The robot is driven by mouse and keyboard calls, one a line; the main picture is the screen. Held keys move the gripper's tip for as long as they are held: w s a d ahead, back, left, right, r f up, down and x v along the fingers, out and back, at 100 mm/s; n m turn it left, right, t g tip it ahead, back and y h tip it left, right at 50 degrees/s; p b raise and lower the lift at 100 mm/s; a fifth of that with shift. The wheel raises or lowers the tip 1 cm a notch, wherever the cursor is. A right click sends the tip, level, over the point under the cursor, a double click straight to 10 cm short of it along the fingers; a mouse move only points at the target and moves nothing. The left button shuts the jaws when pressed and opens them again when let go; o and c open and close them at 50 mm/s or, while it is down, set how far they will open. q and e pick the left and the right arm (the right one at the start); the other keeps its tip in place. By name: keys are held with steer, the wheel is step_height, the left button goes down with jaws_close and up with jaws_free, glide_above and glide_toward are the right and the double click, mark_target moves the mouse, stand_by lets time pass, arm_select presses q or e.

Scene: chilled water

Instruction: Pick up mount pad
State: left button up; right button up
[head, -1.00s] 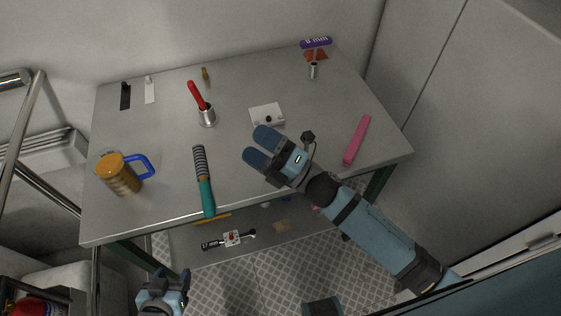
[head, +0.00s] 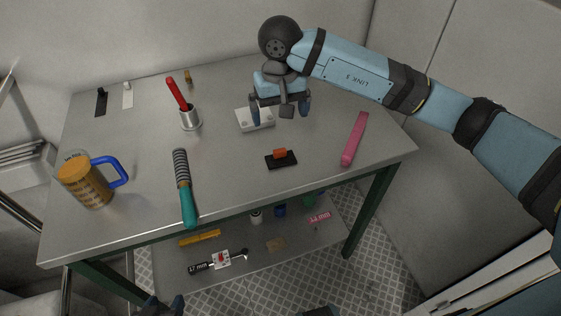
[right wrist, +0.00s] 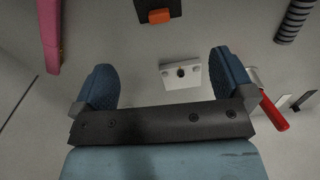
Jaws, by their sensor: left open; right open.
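The mount pad appears to be the white block with a hole in it (head: 243,124), lying flat on the grey table. It also shows in the right wrist view (right wrist: 181,74), between and ahead of the two fingers. My right gripper (head: 281,108) is open and empty over the pad, with its fingers pointing down. One finger overlaps the pad in the head view; I cannot tell the exact height gap. My left gripper (head: 165,304) shows only by its fingertips at the bottom edge, open and away from the table.
A lower shelf (head: 300,240) holds small items.

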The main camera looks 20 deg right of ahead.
mark_target(281, 151)
step_height(281, 151, down, 14)
steer(key=shift+r, duration=0.2)
stand_by(0.4)
steer(key=shift+d, duration=0.1)
steer(key=c, duration=0.8)
steer(key=shift+r, duration=0.1)
